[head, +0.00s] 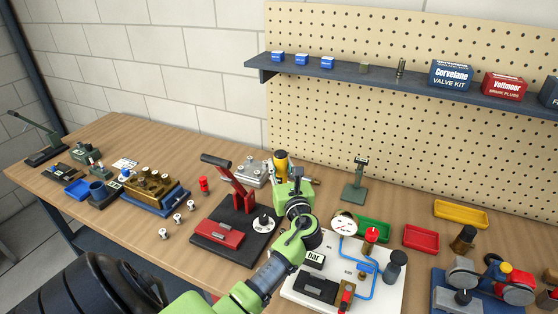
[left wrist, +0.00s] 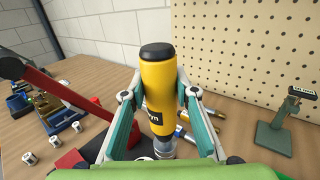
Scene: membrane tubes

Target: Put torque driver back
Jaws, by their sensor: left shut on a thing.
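The torque driver (head: 281,164) is yellow with a black cap. It stands roughly upright in my left gripper (head: 287,180), over the middle of the bench. In the left wrist view the driver (left wrist: 157,75) is between the two fingers of the left gripper (left wrist: 159,95), which is shut on it. My right gripper is not in view.
A press with a red lever (head: 230,182) stands left of the gripper, and a metal block (head: 251,172) is close behind. A white gauge board (head: 385,295) lies in front right. Green, red (head: 421,239) and yellow (head: 460,214) trays lie right.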

